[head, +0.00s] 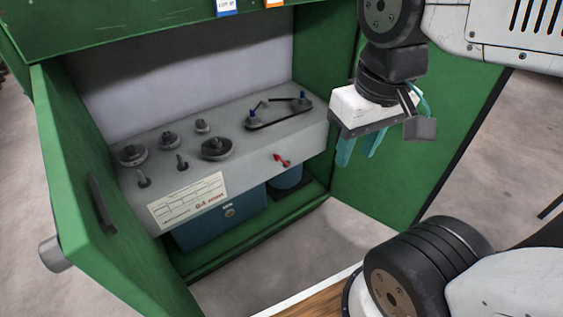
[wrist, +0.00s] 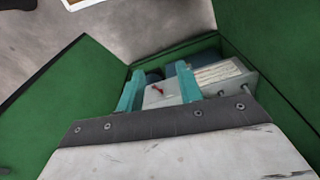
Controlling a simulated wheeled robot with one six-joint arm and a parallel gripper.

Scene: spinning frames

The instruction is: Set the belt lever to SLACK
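The belt lever appears to be the small red lever (head: 282,160) on the front face of the grey machine bed (head: 318,133), near its right end. It slants, with its lower end toward the right in the head view. I cannot read any SLACK marking near it. The red lever (wrist: 158,89) also shows in the wrist view, between my two teal fingers. My gripper (head: 360,152) is open and empty, with its fingers apart. It is to the right of the lever and apart from it, in front of the right green door.
The green cabinet's left door (head: 75,165) and right door (head: 395,165) stand open on both sides. A belt (head: 280,119), pulleys and knobs sit on top of the bed. A label card (head: 188,203) is on its front, above a blue box (head: 225,217).

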